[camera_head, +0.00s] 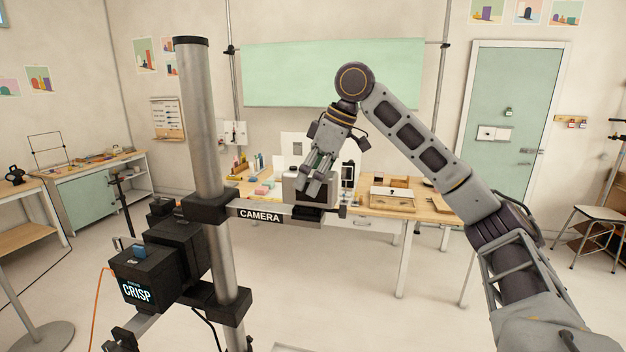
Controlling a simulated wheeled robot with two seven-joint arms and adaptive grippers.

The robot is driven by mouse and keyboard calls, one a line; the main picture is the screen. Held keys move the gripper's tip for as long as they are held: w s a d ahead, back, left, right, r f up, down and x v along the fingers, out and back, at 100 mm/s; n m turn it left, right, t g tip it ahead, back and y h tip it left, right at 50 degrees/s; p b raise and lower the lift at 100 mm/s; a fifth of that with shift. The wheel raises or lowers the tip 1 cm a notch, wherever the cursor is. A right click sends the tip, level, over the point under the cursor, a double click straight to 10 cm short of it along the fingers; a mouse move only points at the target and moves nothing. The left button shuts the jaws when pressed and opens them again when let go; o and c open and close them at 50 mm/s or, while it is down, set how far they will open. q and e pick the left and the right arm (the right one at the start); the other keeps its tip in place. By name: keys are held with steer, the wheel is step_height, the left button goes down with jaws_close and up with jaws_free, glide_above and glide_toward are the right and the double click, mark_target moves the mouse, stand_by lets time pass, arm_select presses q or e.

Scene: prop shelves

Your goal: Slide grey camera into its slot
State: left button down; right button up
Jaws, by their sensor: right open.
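The grey camera (297,192) is a boxy grey thing at the middle of the head view. It appears to rest on the grey shelf arm labelled CAMERA (260,215), near the arm's right end. The slot itself is mostly hidden, so I cannot tell how far in the camera sits. My right gripper (322,172) points down at the camera, with its open fingers overlapping the camera's upper part in the picture. I cannot tell whether they touch it. My left gripper is not in view.
The shelf arm is clamped to a thick metal pole (205,130), which also carries a black box marked CRISP (138,290). Behind stands a wooden worktable (430,209) with small props and trays. The floor at the front right of the pole is clear.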

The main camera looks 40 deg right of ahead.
stand_by(0.3)
steer(key=shift+v, duration=5.9)
